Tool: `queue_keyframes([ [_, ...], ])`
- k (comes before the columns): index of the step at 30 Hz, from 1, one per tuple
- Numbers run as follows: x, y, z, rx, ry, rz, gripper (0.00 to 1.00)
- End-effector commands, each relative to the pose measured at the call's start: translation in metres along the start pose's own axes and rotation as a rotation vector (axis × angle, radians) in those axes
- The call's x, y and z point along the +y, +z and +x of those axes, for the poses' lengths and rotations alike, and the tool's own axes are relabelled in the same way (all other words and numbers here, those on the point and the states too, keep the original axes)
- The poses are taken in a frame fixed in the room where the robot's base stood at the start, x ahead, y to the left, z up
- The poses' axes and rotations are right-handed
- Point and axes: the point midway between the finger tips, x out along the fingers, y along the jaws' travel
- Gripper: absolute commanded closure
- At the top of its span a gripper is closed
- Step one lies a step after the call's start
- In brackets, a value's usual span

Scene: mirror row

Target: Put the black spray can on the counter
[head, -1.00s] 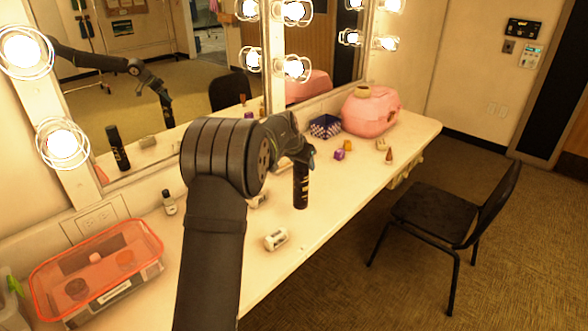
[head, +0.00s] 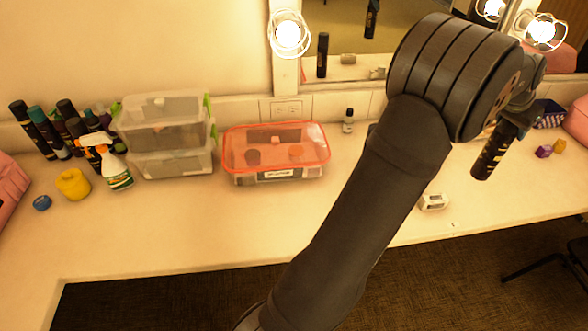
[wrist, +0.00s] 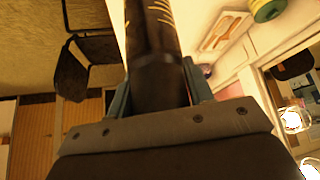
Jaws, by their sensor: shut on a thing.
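The black spray can (head: 490,153) with gold-yellow markings hangs from my gripper (head: 518,116) at the right of the head view, slightly tilted. Its lower end shows against the counter (head: 200,225); it looks raised, but the gap below is hard to judge. In the wrist view the can (wrist: 157,35) lies between the two teal fingers of my gripper (wrist: 158,88), which are shut on it. The can's upper part is hidden by the gripper. A dark can's reflection shows in the mirror; its real counterpart is not visible.
A small white item (head: 433,201) lies near the front edge, left of the can. Purple blocks (head: 543,152) and a pink case (head: 578,122) are at right. An orange-lidded box (head: 276,150), clear bins (head: 170,140) and several cans (head: 40,130) stand left. The front-left counter is clear.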

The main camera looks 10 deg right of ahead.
Motion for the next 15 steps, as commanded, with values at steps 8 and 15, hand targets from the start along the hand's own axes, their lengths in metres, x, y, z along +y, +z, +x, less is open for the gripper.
queue_keyframes([
  [8,-0.123,0.036,-0.091,0.005,-0.156,-0.239,1.00],
  [15,-0.209,0.090,-0.174,0.004,-0.292,-0.451,1.00],
])
